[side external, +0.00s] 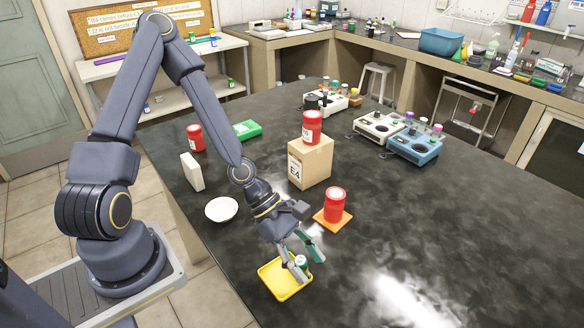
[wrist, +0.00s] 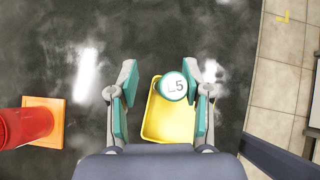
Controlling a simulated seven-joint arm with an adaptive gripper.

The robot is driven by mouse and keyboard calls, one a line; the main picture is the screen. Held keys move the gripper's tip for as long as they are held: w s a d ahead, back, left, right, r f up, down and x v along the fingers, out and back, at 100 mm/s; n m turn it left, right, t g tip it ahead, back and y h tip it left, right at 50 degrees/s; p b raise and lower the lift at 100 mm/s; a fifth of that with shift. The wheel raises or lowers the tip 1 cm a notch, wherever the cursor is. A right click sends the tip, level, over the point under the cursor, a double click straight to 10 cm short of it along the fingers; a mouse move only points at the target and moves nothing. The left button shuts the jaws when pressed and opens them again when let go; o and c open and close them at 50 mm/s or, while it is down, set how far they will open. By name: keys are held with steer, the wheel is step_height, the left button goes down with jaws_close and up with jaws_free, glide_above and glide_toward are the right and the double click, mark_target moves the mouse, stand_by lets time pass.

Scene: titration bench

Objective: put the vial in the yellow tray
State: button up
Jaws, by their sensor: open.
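The vial (side external: 301,262) has a white and green top marked L5, which faces the camera in the wrist view (wrist: 174,86). It appears upright at one end of the yellow tray (side external: 276,284), overlapping its rim in the wrist view. Its base is hidden, so I cannot tell whether it touches the tray floor. The tray also shows below the vial in the wrist view (wrist: 165,125). My gripper (side external: 306,260) is open, with its green-padded fingers on either side of the vial. In the wrist view (wrist: 166,84), the vial is nearer the right finger, with a wide gap on the left.
A red canister (side external: 335,204) stands on an orange mat (side external: 344,222) near my gripper. A cardboard box (side external: 310,164) carries another red canister (side external: 312,127). A white bowl (side external: 221,209) lies left of my gripper. The black bench (side external: 460,220) is clear at right.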

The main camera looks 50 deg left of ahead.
mark_target(301, 257)
steer(key=shift+v, duration=1.85)
steer(key=a+m+y, duration=0.1)
steer(key=s+a+f+m+g+y, duration=0.1)
steer(key=a, duration=0.1)
steer(key=s+a+f+m+y, duration=0.1)
steer(key=a+m, duration=0.1)
steer(key=shift+s+f+g+y, duration=0.1)
steer(key=shift+f+g+y, duration=0.05)
steer(key=shift+g+y, duration=0.2)
steer(key=a+m, duration=0.1)
steer(key=a+y, duration=0.1)
steer(key=a+m+y, duration=0.1)
steer(key=shift+s+a+r+m+y, duration=0.25)
steer(key=shift+a+r+m, duration=0.05)
steer(key=shift+a, duration=0.05)
steer(key=a+r+m+t+y, duration=0.1)
steer(key=a+r+m+y, duration=0.2)
steer(key=r, duration=0.4)
steer(key=a+r+m+t+y, duration=0.1)
steer(key=a+r+m+y, duration=0.15)
steer(key=r+m, duration=0.3)
steer(key=s+d+r+m+t+h, duration=0.1)
steer(key=s+r+m, duration=0.1)
steer(key=r, duration=0.3)
steer(key=s+r+m+t+h, duration=0.2)
steer(key=r+m, duration=0.1)
steer(key=r, duration=0.2)
steer(key=shift+s+d+r, duration=0.35)
steer(key=shift+d, duration=0.05)
